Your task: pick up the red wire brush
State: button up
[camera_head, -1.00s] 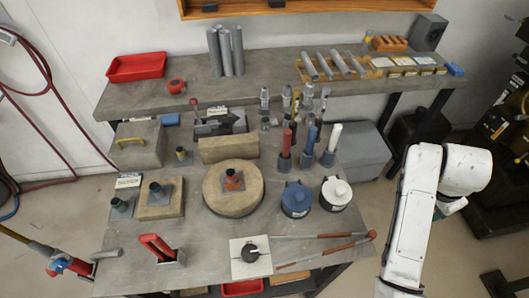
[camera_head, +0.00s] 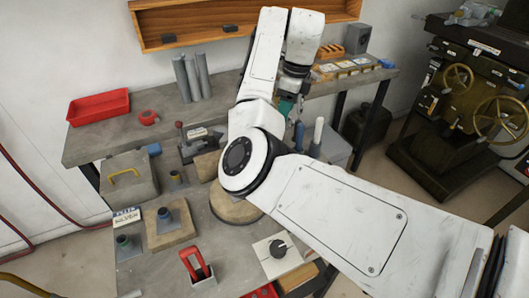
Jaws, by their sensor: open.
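No red wire brush can be made out now. In the earlier view an upright red handle, possibly the brush, stood in a holder left of a blue handle and a white one. That place is now behind my arm. The blue handle (camera_head: 298,136) and the white handle (camera_head: 318,131) still show to the right of it. My gripper (camera_head: 286,108) points down over the workbench, just above and left of the blue handle. It is small and partly hidden by my arm; its jaws are open, and I see nothing held.
A red tray (camera_head: 99,107), a red tape roll (camera_head: 148,117) and upright grey tubes (camera_head: 191,78) stand at the back left. A red-handled tool (camera_head: 195,265) stands at the front. A round wooden disc (camera_head: 232,205) lies partly under my arm. A green machine (camera_head: 468,100) stands right.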

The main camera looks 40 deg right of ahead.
jog(key=f, duration=0.5)
jog(key=shift+w+a+p, duration=0.25)
jog(key=shift+w+p, duration=0.1)
jog(key=shift+a+f+p, duration=0.2)
jog(key=shift+f+p, duration=0.15)
jog(key=shift+f, duration=1)
jog(key=shift+a+f+p, duration=0.2)
jog(key=shift+f+p, duration=0.15)
jog(key=shift+f, duration=1)
grip_shut()
